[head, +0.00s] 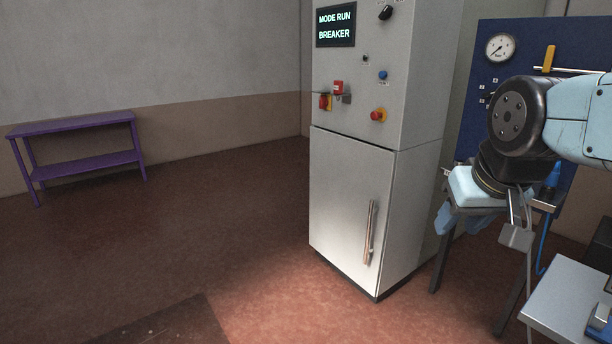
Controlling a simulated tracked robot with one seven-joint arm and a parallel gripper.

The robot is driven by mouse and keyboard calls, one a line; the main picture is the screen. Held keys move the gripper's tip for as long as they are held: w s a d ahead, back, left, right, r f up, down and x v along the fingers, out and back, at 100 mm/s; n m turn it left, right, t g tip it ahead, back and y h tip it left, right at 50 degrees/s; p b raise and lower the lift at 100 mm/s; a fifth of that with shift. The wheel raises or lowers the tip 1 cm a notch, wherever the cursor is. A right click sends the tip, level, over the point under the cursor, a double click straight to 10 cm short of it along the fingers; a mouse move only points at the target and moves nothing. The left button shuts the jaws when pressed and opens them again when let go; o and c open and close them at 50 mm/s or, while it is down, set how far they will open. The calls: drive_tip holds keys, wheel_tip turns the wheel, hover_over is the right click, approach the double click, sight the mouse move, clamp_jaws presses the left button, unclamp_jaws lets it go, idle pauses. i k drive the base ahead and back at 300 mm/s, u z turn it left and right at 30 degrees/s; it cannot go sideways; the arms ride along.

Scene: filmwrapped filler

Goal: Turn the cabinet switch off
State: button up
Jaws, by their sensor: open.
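The tall grey cabinet (345,190) stands right of centre in the head view. Its dark display (336,25) reads "MODE RUN" and "BREAKER". I cannot tell which control is the named switch. My gripper (485,207) is open, right of the cabinet and apart from its panel; its fingers are partly unclear.
A blue board with a gauge (500,47) stands behind my arm. A dark-legged stand (437,262) is right of the cabinet, and a pale worktop (570,300) fills the lower right. A purple bench (75,125) stands far left. The floor before the cabinet is clear.

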sight(323, 101)
drive_tip(key=u, duration=0.1)
drive_tip(key=i, duration=1.05)
drive_tip(key=u, duration=0.05)
drive_tip(key=k, duration=0.6)
drive_tip(key=u, duration=0.55)
drive_tip(key=i, duration=1.55)
drive_tip(key=z, duration=0.15)
